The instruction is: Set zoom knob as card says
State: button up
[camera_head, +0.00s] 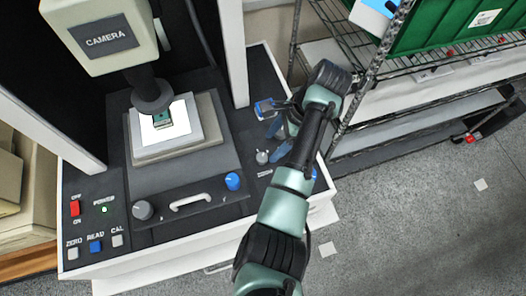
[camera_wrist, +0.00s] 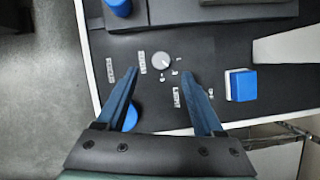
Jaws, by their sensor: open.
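The zoom knob, a small grey round knob (camera_head: 262,157), is on the dark panel at the right side of the machine. In the wrist view the knob (camera_wrist: 160,60) shows just beyond the gap between my fingertips, with small white marks and labels around it too small to read. My gripper (camera_wrist: 160,73) is open and empty, its blue fingers pointing down toward the panel. In the head view my gripper (camera_head: 278,140) is beside the knob, partly hidden by my arm. I cannot make out any readable instruction card.
A blue button (camera_wrist: 240,85) on a white base sits right of the knob in the wrist view. A blue knob (camera_wrist: 130,118) is partly behind my left finger. The stage (camera_head: 176,140) holds a lit green part under the camera head (camera_head: 103,36). A wire rack (camera_head: 370,75) stands at right.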

aim_at(261, 157)
jog(key=x, duration=0.7)
jog(key=shift+w+f, duration=0.1)
jog(key=shift+w, duration=0.05)
grip_shut()
